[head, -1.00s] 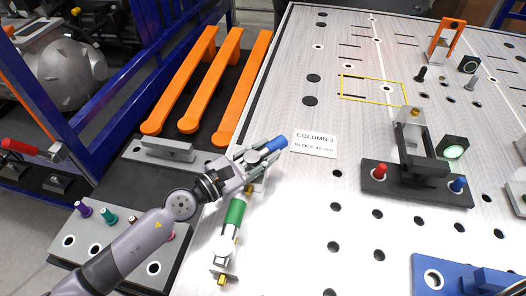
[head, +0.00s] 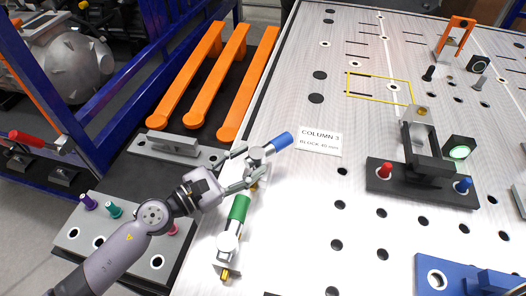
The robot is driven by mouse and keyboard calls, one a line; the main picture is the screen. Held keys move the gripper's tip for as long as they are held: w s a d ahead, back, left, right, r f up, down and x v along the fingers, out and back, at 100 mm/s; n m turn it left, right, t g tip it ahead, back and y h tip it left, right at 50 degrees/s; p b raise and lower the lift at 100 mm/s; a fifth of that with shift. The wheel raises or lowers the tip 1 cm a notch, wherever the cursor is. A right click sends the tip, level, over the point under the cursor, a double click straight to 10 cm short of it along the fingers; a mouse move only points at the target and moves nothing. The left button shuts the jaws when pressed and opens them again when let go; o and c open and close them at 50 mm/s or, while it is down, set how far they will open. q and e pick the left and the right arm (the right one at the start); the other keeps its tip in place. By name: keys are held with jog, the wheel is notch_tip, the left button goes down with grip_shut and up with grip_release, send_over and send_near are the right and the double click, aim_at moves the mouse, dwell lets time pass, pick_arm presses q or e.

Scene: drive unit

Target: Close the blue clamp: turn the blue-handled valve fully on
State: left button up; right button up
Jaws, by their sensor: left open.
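The blue handle (head: 279,142) of the valve points up and to the right from a silver hub (head: 256,153), at the left edge of the metal table. My left gripper (head: 254,164) is open beside the hub, its fingers spread on the near left side of it. The blue grip lies beyond the fingertips and is not held. I cannot tell whether a finger touches the hub. Part of the valve body below is hidden by the gripper. A green-handled valve (head: 238,210) stands just in front. My right gripper is not in view.
A "COLUMN 3" label (head: 319,141) lies right of the blue handle. A black fixture (head: 422,185) with red and blue knobs stands farther right. Orange bars (head: 190,85) lie behind my left arm. A grey block with coloured pegs (head: 110,240) is at lower left.

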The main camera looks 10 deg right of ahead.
pick_arm(q)
jog(key=shift+v, duration=2.75)
